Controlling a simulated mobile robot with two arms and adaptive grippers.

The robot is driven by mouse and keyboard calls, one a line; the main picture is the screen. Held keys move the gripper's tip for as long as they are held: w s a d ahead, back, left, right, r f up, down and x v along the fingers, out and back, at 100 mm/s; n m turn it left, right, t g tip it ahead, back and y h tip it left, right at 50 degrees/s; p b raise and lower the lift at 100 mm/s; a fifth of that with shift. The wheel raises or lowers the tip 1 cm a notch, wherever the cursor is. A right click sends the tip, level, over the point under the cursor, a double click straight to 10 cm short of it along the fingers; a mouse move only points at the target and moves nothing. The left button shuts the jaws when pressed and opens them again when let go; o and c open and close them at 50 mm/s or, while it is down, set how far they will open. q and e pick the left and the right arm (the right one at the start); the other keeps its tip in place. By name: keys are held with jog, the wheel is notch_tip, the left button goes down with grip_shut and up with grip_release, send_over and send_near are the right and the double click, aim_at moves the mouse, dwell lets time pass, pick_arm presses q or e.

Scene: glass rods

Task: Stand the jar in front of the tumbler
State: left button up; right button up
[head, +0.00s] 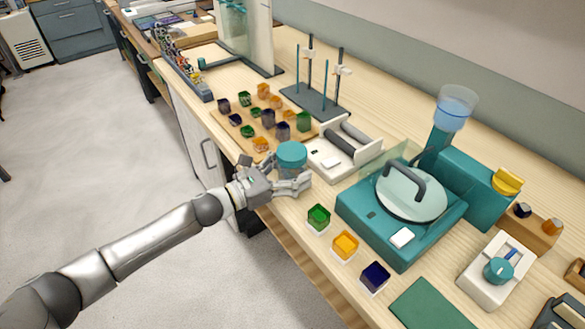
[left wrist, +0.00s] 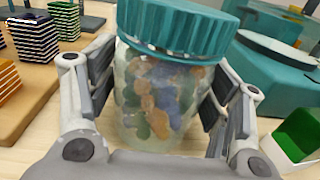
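The jar (head: 291,157) has a ribbed teal lid and clear walls. In the left wrist view the jar (left wrist: 158,95) is upright and filled with green, blue and orange pieces. My left gripper (head: 292,184) has its fingers on both sides of the jar's body, closed against it; it also shows in the left wrist view (left wrist: 160,110). I cannot tell whether the jar's base touches the bench. The tumbler (head: 325,158), white with dark rollers, is just right of and behind the jar in the head view. My right gripper is out of view.
A wooden board (head: 229,113) with several coloured stacks lies left of the jar. Green (head: 318,216), orange (head: 345,244) and dark blue (head: 375,276) containers line the front edge. A teal machine (head: 375,222) with a round disc stands right. Little bare bench surrounds the gripper.

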pick_arm(q)
jog(key=shift+o, duration=0.3)
jog(key=b+v, duration=0.2)
jog(key=v, duration=1)
jog(key=shift+f, duration=0.1)
